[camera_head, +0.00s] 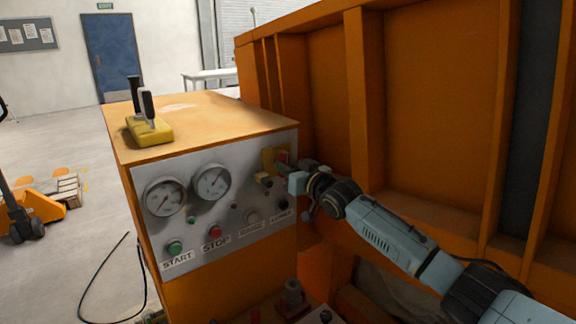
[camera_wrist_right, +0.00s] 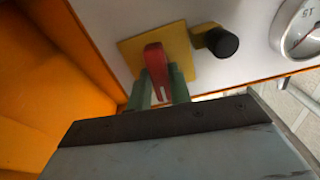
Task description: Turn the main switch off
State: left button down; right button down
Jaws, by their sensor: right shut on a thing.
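The main switch is a red handle on a yellow square plate. In the head view its red part (camera_head: 283,157) shows at the upper right corner of the grey control panel (camera_head: 232,225), partly hidden by my gripper. In the right wrist view the red handle (camera_wrist_right: 156,66) sits on the yellow plate (camera_wrist_right: 178,45). My right gripper (camera_wrist_right: 160,88) has its green fingers on either side of the red handle and is shut on it. It also shows in the head view (camera_head: 285,168) at the panel's right edge. My left gripper is in neither view.
A black knob (camera_wrist_right: 220,42) sits close beside the yellow plate. Two gauges (camera_head: 211,182), a green START button (camera_head: 175,248) and a red STOP button (camera_head: 215,230) are on the panel. A yellow lever box (camera_head: 149,131) stands on top. The orange wall (camera_head: 430,110) rises behind my right arm.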

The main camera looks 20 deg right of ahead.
jog(key=shift+n, duration=0.6)
jog(key=c, duration=1.3)
grip_release()
jog(key=shift+s, duration=0.1)
jog(key=v, duration=1.3)
jog(key=shift+s, duration=0.1)
